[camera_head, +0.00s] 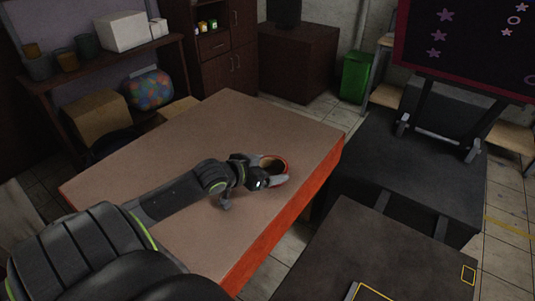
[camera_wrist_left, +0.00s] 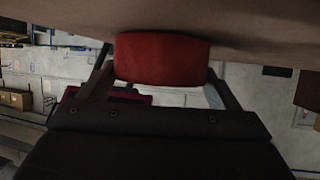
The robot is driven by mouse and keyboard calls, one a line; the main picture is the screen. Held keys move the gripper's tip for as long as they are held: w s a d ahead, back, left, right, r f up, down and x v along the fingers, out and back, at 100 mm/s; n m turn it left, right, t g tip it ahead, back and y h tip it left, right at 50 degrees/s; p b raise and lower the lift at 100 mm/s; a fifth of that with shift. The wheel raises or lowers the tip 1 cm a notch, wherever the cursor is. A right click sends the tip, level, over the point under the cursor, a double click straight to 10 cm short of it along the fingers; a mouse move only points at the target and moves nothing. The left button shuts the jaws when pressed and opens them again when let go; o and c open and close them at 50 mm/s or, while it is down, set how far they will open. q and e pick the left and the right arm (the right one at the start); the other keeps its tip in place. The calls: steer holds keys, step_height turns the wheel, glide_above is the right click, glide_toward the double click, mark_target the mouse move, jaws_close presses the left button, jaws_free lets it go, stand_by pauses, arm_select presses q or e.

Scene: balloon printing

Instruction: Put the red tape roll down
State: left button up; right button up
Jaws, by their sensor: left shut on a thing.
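A red tape roll (camera_head: 283,163) is at the tip of my left gripper (camera_head: 274,172), near the right edge of the brown table (camera_head: 190,140). My left gripper is shut on the roll. In the left wrist view the red tape roll (camera_wrist_left: 161,59) fills the space between the two fingers of my left gripper (camera_wrist_left: 160,80). The brown table surface (camera_wrist_left: 250,40) lies right by the roll there. I cannot tell whether the roll touches the table. My right gripper is in neither view.
The table top around the gripper is bare. A dark grey machine (camera_head: 410,155) with a dark printed panel (camera_head: 465,45) stands to the right, across a gap. Shelves with a white box (camera_head: 122,31) and a ball-filled bag (camera_head: 149,90) stand at the back left. A green bin (camera_head: 355,76) stands behind.

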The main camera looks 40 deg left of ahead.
arm_select(q)
steer(key=o, duration=0.9)
steer(key=shift+s+a+r, duration=0.1)
steer(key=shift+s+r, duration=0.2)
steer(key=shift+s, duration=0.15)
steer(key=p+v, duration=0.3)
steer(key=v, duration=0.5)
steer(key=shift+s+r, duration=0.1)
steer(key=shift+r, duration=0.15)
steer(key=shift+p+v, duration=0.9)
steer(key=shift+v, duration=0.3)
steer(key=shift+s+f, duration=0.1)
steer(key=shift+s, duration=0.1)
